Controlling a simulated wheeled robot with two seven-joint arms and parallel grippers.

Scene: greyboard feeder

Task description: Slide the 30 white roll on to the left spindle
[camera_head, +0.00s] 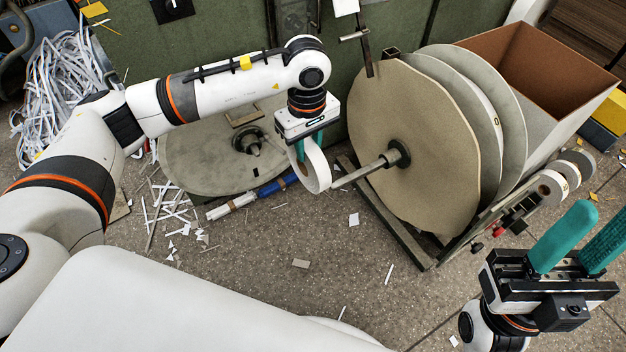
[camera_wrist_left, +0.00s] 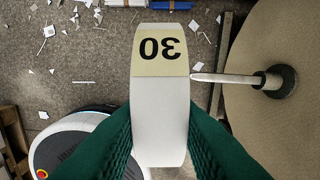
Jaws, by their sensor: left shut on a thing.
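My left gripper (camera_head: 306,140) is shut on the white roll (camera_head: 318,172), with its teal fingers on either side. In the left wrist view the roll (camera_wrist_left: 158,105) is edge-on and bears a cream label with an upside-down "30" (camera_wrist_left: 161,48). The left spindle (camera_head: 366,172) is a pale rod standing out from a dark hub on the large disc. In the left wrist view the spindle (camera_wrist_left: 228,78) points at the roll's right side, its tip very near that side. I cannot tell whether the tip is in the bore. My right gripper (camera_head: 588,243) is open and empty at lower right.
The large greyboard disc (camera_head: 415,125) stands upright beside the roll, with more discs behind it. Small white rolls (camera_head: 552,187) sit at its right. A flat disc (camera_head: 195,155) with a hub lies at the back left. Paper scraps litter the floor; an open brown bin (camera_head: 545,65) stands behind.

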